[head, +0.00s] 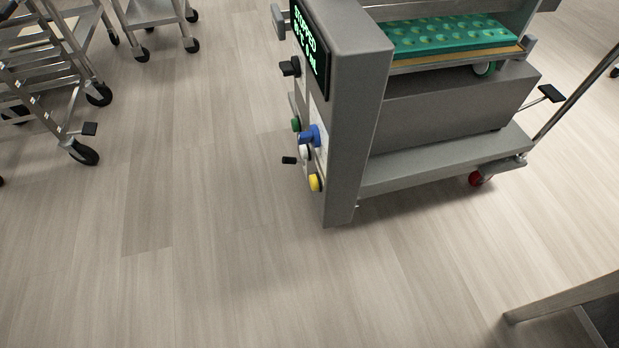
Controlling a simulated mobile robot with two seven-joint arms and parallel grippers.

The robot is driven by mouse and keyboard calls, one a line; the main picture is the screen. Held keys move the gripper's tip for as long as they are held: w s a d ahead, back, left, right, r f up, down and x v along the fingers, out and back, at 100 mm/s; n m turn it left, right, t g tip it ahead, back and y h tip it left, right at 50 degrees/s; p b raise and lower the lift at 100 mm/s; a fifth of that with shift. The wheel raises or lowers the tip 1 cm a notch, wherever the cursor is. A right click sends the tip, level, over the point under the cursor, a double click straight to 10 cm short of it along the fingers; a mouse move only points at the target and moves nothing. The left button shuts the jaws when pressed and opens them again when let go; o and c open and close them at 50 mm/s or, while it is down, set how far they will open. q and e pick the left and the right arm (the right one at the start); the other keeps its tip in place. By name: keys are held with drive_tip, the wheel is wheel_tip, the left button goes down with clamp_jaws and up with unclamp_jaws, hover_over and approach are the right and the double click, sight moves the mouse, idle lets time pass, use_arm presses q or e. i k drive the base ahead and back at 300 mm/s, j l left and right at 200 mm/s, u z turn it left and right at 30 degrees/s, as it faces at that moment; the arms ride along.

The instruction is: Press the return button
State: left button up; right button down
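The grey depositor machine (354,110) stands at the upper middle right. Its left face is a control panel seen at a steep angle. A dark display (309,48) near the top shows green text that begins with "STOPPED". Below it are a black knob (290,68), a green button (296,125), a blue control (310,135), a white button (305,153), a small black lever end (289,160) and a yellow button (315,183). No label for the return button is legible. Neither of my grippers is in view.
A green mould tray (450,37) lies on the machine. Wheeled metal racks (50,75) and a cart (150,12) stand at the upper left. A metal frame edge (560,298) is at the lower right. The wood floor (200,240) left of and before the machine is clear.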

sight(312, 179)
drive_tip(key=i+j+z, duration=0.3)
drive_tip(key=i+j, duration=0.2)
drive_tip(key=i+j+z, duration=0.1)
drive_tip(key=j+z, duration=0.8)
drive_tip(key=j, duration=0.15)
drive_tip(key=j+z, duration=0.4)
drive_tip(key=j, duration=0.15)
drive_tip(key=k+j+z, duration=0.15)
drive_tip(key=j+z, duration=0.3)
drive_tip(key=k+j+z, duration=0.2)
drive_tip(key=j+z, duration=0.25)
drive_tip(key=k+j, duration=0.1)
drive_tip(key=k, duration=0.1)
